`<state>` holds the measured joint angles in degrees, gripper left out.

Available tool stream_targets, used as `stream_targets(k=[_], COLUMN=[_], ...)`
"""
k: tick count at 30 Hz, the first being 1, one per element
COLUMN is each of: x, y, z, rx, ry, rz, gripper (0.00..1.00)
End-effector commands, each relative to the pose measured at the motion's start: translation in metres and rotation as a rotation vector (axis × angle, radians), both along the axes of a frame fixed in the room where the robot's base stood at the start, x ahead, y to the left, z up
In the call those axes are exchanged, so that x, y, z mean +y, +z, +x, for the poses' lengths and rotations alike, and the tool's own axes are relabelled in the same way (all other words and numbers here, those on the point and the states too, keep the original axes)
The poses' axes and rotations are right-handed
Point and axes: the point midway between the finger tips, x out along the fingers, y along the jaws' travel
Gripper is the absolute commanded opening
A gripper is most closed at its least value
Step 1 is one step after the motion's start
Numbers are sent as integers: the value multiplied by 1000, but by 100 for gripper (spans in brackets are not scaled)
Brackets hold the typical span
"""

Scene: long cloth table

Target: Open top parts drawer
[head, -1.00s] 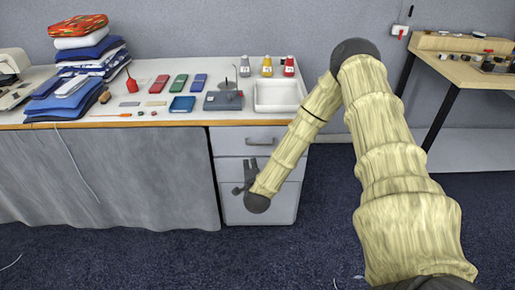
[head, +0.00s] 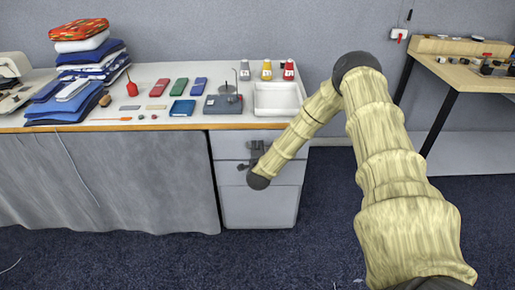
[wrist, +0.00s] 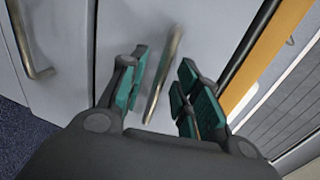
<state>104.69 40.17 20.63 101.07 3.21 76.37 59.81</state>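The top parts drawer (head: 228,146) is the upper pale grey front of the cabinet under the table's right end, and it looks shut. Its bar handle (wrist: 163,70) shows in the wrist view; in the head view my gripper largely hides it. My gripper (head: 254,150) is in front of this drawer. In the wrist view my gripper (wrist: 163,90) is open, with its green-padded fingers on either side of the handle. I see gaps between handle and pads; whether the fingertips reach past the bar is unclear.
The lower drawer (head: 260,208) is below, and its handle (wrist: 30,45) shows at the left of the wrist view. The table's wooden edge (wrist: 268,55) runs close above the top drawer. A grey cloth (head: 110,180) hangs to the left. The floor in front is clear.

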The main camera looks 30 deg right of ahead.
Motion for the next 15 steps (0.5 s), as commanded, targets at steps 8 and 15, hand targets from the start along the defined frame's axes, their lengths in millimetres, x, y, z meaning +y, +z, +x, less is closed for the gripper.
stream_targets(k=[8, 15], x=[-6, -6], y=[-3, -3], z=[10, 10], rx=[1, 1], ry=[0, 0], rz=[1, 0], gripper=[32, 26])
